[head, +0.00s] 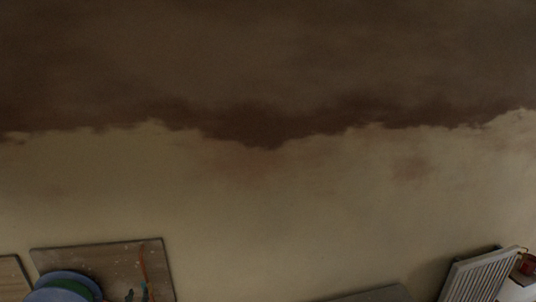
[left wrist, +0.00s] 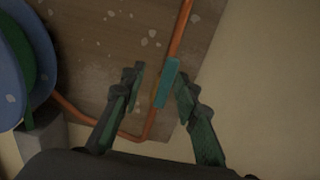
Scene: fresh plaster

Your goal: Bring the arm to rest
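My left gripper (head: 138,294) shows at the bottom edge of the head view, in front of a speckled wooden board. In the left wrist view the left gripper (left wrist: 160,75) has its two dark green fingers apart. A teal piece (left wrist: 167,83) on an orange cable (left wrist: 180,30) shows between the fingers, nearer the right one. A gap shows between it and the left finger; whether it touches the right finger I cannot tell. My right gripper is in neither view.
The speckled board (head: 100,262) lies at the lower left. A blue and green reel (head: 68,287) is on it or beside it. A white radiator (head: 480,276) and a red object (head: 527,264) are at the lower right. A dark brown patch (head: 265,70) covers the upper part.

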